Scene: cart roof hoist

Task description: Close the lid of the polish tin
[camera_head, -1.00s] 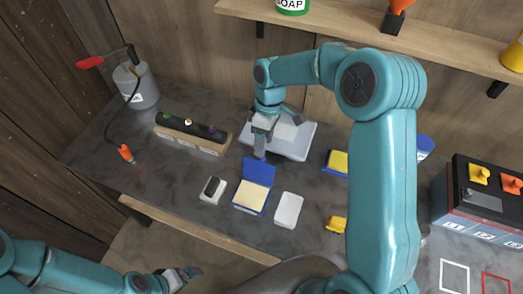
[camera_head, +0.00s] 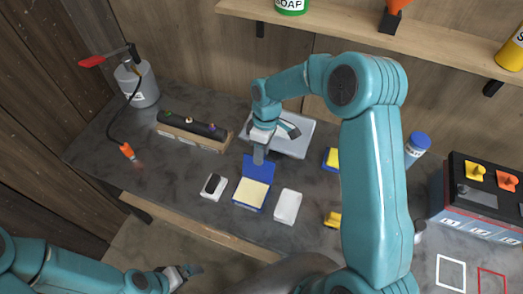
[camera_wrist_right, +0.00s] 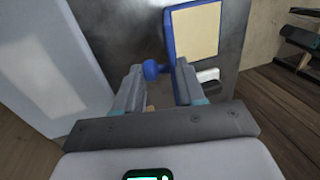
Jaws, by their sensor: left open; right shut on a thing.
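The polish tin (camera_head: 250,193) is a blue square tin with a pale yellow filling, on the dark bench in the middle of the head view. Its blue lid (camera_head: 259,168) stands open at the back edge. My right gripper (camera_head: 259,157) is at the lid's upper edge, shut on the lid. In the right wrist view a blue knob (camera_wrist_right: 152,69) shows between the fingers, with the tin (camera_wrist_right: 195,32) beyond. The fingers partly hide the lid. My left gripper (camera_head: 190,271) is open and empty, low in the head view, away from the tin.
A white block with a black top (camera_head: 214,186) lies left of the tin, and a plain white block (camera_head: 288,207) right of it. A pale tray (camera_head: 300,145) lies behind. Blue and yellow items (camera_head: 331,158) stand farther right. The bench front is mostly clear.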

